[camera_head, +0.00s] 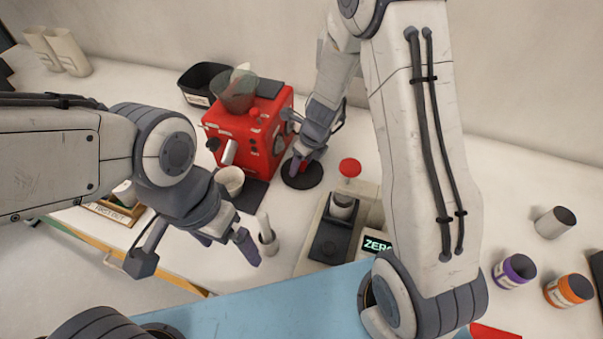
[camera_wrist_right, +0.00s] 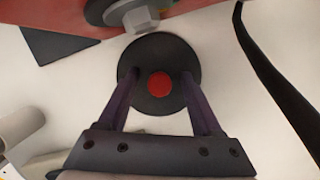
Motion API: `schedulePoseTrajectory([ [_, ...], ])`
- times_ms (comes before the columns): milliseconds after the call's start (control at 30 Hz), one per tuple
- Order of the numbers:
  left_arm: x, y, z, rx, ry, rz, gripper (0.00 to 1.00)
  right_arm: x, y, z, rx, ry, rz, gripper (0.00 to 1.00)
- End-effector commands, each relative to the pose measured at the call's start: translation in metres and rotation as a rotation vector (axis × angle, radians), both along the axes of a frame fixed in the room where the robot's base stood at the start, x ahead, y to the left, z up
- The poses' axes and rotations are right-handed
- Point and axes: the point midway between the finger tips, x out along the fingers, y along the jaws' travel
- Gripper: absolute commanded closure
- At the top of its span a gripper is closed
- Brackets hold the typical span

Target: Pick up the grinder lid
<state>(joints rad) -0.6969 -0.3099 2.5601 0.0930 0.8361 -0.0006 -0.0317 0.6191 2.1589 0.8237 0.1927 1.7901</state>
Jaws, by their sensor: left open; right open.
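The grinder lid (camera_head: 311,181) is a round black disc lying flat on the white counter, just right of the red grinder machine. In the right wrist view the lid (camera_wrist_right: 158,56) shows a red knob (camera_wrist_right: 160,85) at its middle. My right gripper (camera_head: 299,166) is above the lid, open, and partly hides it in the head view. In the wrist view its purple fingers (camera_wrist_right: 160,92) are on either side of the red knob, apart from it. My left gripper (camera_head: 226,246) is open and empty over the counter at the left.
The red machine (camera_head: 235,145) with a clear hopper (camera_head: 236,93) stands close beside my right gripper. A black bin (camera_head: 201,85) is behind it. Jars (camera_head: 515,271) stand at the right.

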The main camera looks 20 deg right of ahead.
Motion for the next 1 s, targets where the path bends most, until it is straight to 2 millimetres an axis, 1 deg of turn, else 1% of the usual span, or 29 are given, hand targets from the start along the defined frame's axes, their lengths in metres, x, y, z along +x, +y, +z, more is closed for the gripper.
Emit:
schedulePoseTrajectory([
  [67, 0.0, 0.0, 0.001, 0.0, 0.0, 0.0, 0.02, 0.0, 0.0, 0.001, 0.0, 0.0, 0.0, 0.33],
  [100, 0.0, 0.0, 0.001, 0.0, 0.0, 0.0, 0.02, 0.0, 0.0, 0.001, 0.0, 0.0, 0.001, 0.41],
  [167, 0.0, 0.0, 0.001, 0.0, 0.0, 0.0, 0.02, 0.0, 0.0, 0.001, 0.0, 0.0, 0.001, 0.64],
  [200, 0.0, 0.0, 0.001, 0.0, 0.0, 0.0, 0.02, 0.0, 0.0, 0.001, 0.0, 0.0, 0.0, 0.79],
  [233, 0.0, 0.0, 0.001, 0.0, 0.0, 0.0, 0.02, 0.0, 0.0, 0.001, 0.0, 0.0, 0.0, 0.91],
  [267, 0.0, 0.0, 0.001, 0.0, 0.0, 0.0, 0.02, 0.0, 0.0, 0.001, 0.0, 0.0, 0.0, 1.0],
  [533, 0.0, 0.0, 0.001, 0.0, 0.0, 0.0, 0.02, 0.0, 0.0, 0.001, 0.001, -0.001, 0.0, 1.0],
  [667, 0.0, 0.0, 0.004, 0.0, 0.0, 0.0, 0.02, 0.0, -0.001, 0.004, 0.001, -0.001, 0.0, 1.0],
  [1000, 0.0, 0.0, 0.027, 0.0, 0.0, 0.001, 0.02, -0.001, -0.003, 0.027, 0.0, 0.0, -0.004, 1.0],
])
